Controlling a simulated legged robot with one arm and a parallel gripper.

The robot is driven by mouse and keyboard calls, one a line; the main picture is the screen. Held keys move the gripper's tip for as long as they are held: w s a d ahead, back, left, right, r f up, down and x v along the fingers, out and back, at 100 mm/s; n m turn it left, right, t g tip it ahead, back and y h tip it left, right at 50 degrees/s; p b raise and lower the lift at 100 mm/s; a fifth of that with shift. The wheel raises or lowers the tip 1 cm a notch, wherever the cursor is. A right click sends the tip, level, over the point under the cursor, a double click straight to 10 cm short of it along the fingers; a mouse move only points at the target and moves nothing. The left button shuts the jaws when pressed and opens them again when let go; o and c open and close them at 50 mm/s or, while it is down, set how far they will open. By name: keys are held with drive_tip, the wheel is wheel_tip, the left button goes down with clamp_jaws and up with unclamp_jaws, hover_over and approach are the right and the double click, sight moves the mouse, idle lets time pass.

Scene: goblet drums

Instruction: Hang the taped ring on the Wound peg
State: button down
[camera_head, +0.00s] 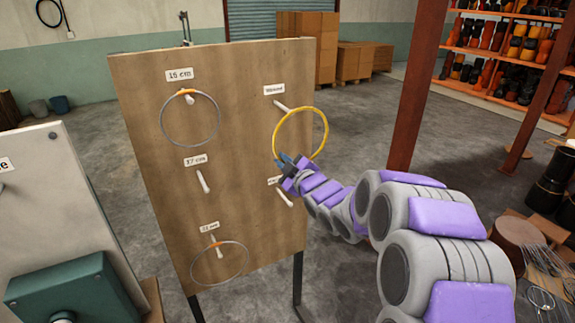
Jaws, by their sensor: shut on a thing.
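The taped ring, a yellow hoop (327,133), is held upright in front of the right side of the board. My gripper (287,161) is shut on its lower left rim. The Wound peg (281,106) is a pale peg at the board's upper right, under a small label (274,90) that seems to read "Wound". The ring's upper left rim overlaps the peg's outer end in this view. I cannot tell whether the peg passes through the ring or lies behind it.
A red post (411,90) stands right.

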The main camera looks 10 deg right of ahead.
drive_tip(key=shift+x, duration=1.05)
drive_tip(key=shift+p+x, duration=0.35)
drive_tip(key=shift+x, duration=0.7)
drive_tip(key=shift+f+p+x, duration=0.25)
drive_tip(key=shift+p+x, duration=0.1)
drive_tip(key=shift+x, duration=0.8)
drive_tip(key=shift+f+p+x, duration=0.3)
drive_tip(key=shift+x, duration=0.85)
drive_tip(key=shift+f+p+x, duration=0.25)
drive_tip(key=shift+p+x, duration=0.1)
drive_tip(key=shift+x, duration=0.8)
drive_tip(key=shift+d, duration=0.15)
drive_tip(key=c, duration=1.1)
unclamp_jaws()
